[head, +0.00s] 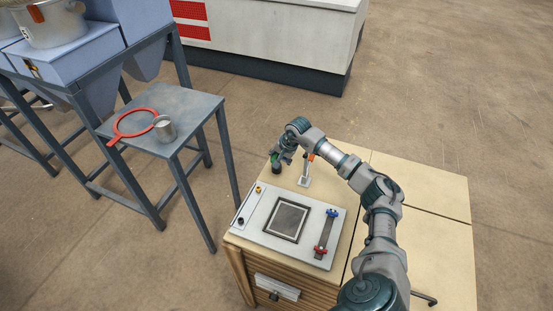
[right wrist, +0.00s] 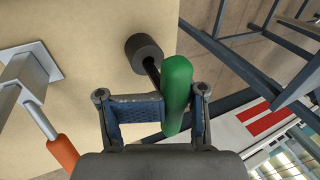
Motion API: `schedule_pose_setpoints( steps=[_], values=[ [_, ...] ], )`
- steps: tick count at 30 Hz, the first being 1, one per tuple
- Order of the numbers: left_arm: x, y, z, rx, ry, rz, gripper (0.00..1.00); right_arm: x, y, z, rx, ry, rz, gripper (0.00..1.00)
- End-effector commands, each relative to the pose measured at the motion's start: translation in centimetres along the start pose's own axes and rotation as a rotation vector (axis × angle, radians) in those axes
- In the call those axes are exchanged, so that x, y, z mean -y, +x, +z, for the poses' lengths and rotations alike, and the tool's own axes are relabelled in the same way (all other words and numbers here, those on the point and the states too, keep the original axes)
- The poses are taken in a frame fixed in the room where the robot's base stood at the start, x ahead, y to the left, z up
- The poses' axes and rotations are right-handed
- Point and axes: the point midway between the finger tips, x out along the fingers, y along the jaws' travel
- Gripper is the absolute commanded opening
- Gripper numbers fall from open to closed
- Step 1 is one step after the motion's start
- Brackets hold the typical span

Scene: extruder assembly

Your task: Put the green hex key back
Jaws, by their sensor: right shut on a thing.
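The green hex key (right wrist: 178,92) is between the fingers of my right gripper (right wrist: 170,108), which is shut on its green handle. A thin dark shaft runs from the handle toward a black cylinder (right wrist: 144,52) over the tan tabletop. I cannot tell whether the shaft's tip is inside the cylinder or only in front of it. In the head view my right gripper (head: 281,157) is at the table's far left corner, just above the black cylinder (head: 277,169); the green handle is mostly hidden there. My left gripper is not in view.
A grey stand (head: 304,181) with an orange-handled tool (head: 311,157) is close right of the gripper. A white panel (head: 262,229) with red and blue knobs lies nearer. A grey side table (head: 190,105) holds a red ring (head: 117,129) and metal cup (head: 165,130). The tabletop's right side is clear.

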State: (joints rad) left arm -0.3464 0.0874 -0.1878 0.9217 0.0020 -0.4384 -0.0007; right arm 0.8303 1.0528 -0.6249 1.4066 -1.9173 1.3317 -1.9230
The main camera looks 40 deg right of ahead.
Motion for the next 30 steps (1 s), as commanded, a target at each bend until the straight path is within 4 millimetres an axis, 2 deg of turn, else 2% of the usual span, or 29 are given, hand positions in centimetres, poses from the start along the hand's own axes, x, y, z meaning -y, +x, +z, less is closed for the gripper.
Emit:
schedule_pose_setpoints(
  steps=[1,2,7,19,23,27,28,29,30],
  values=[
    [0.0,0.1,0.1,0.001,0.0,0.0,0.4,-0.1,0.1,-0.1,-0.001,0.001,0.001,0.0],
    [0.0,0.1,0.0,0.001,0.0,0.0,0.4,-0.1,0.0,-0.1,-0.001,0.001,0.001,0.39],
    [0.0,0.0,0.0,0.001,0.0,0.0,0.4,0.0,0.0,0.0,-0.001,0.0,0.0,0.81],
    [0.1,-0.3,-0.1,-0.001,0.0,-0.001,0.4,0.2,-0.4,0.0,-0.001,0.0,-0.001,0.82],
    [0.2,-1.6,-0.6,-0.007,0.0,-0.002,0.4,0.9,-2.0,-0.2,-0.002,0.0,-0.003,0.82],
    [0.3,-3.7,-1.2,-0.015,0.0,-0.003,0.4,2.1,-4.9,-0.5,-0.002,0.0,-0.005,0.82],
    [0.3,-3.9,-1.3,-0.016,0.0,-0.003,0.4,2.3,-4.4,0.4,0.002,-0.005,-0.002,0.82],
    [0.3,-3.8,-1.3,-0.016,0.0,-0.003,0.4,2.1,-4.1,0.1,0.0,0.002,0.002,0.82],
    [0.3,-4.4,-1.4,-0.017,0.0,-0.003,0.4,2.3,-5.1,-0.5,0.0,0.003,0.002,0.82]
  ],
)
